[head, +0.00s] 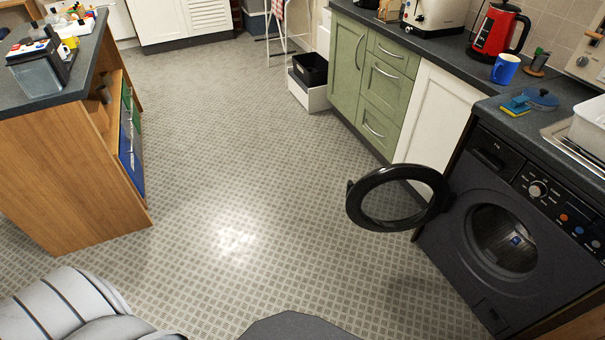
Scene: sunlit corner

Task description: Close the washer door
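The black washer (462,245) stands at the right under the counter. Its round black door (431,213) is swung wide open on its left side, sticking out over the floor. The door is a ring with a see-through middle. Nothing is seen touching the door.
Patterned floor (240,165) is clear in front of the washer. A wooden island (65,180) stands at left. Green cabinets (350,60) line the right wall. A blue mug (505,69), red kettle (495,32) and sponge (516,106) sit on the counter. A white box (308,95) stands on the floor.

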